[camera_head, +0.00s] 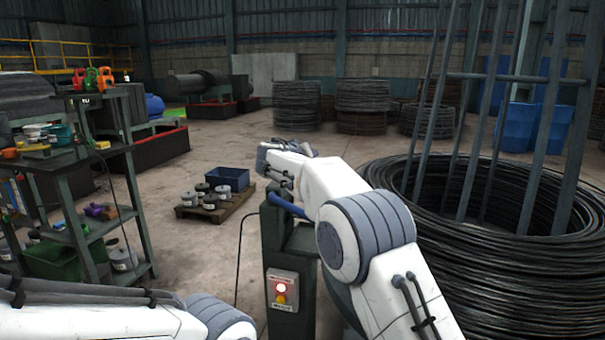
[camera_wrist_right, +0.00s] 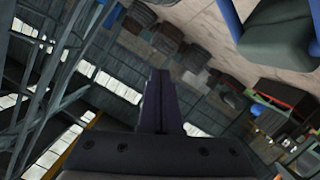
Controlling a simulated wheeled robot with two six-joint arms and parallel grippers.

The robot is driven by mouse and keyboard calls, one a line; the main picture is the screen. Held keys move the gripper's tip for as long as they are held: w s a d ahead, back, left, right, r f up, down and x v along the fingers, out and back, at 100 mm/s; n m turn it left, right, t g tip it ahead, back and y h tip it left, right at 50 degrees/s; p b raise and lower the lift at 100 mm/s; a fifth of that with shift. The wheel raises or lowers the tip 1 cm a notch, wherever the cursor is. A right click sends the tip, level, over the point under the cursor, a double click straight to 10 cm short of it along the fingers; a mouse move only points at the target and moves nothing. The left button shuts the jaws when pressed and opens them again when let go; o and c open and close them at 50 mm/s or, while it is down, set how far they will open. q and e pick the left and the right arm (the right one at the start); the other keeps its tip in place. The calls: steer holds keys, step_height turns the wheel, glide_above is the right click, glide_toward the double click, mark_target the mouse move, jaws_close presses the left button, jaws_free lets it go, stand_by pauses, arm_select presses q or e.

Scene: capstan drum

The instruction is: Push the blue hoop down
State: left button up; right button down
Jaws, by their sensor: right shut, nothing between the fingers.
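The blue hoop (camera_head: 288,205) shows in the head view as a short blue bar at the top of a dark green post (camera_head: 287,245). My right arm hides the rest of it. In the right wrist view, blue parts of the hoop (camera_wrist_right: 230,18) show at the upper right, beside a dark green block. My right gripper (camera_wrist_right: 161,78) is shut and empty, with its dark fingers together. It is apart from the hoop in the wrist view. My left forearm is at the lower left of the head view, and its gripper is out of view.
A control box (camera_head: 282,290) with a lit red lamp is on the post's front. A large black wire coil (camera_head: 500,265) with upright bars stands at right. A shelf rack (camera_head: 70,160) stands at left. A pallet (camera_head: 215,211) with weights and a blue bin lies behind.

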steer(key=s+d+f+m+y+b, duration=0.1)
steer(key=f+m+b, duration=0.4)
steer(key=b, duration=1.1)
steer(key=d+f+m+t+y+b, duration=0.1)
steer(key=d+f+m+y+b, duration=0.2)
steer(key=f+b, duration=0.9)
steer(key=shift+s+d+f+m+b, duration=0.3)
steer(key=shift+d+m+b, duration=0.3)
steer(key=shift+m+b, duration=1)
steer(key=shift+n+b, duration=0.4)
step_height(320, 180, up, 5)
steer(key=d+p, duration=0.2)
steer(key=p, duration=0.2)
steer(key=f+b+v, duration=0.2)
steer(key=b+v, duration=0.2)
steer(key=v, duration=0.6)
steer(key=shift+s+r, duration=0.2)
steer(key=shift+s, duration=0.25)
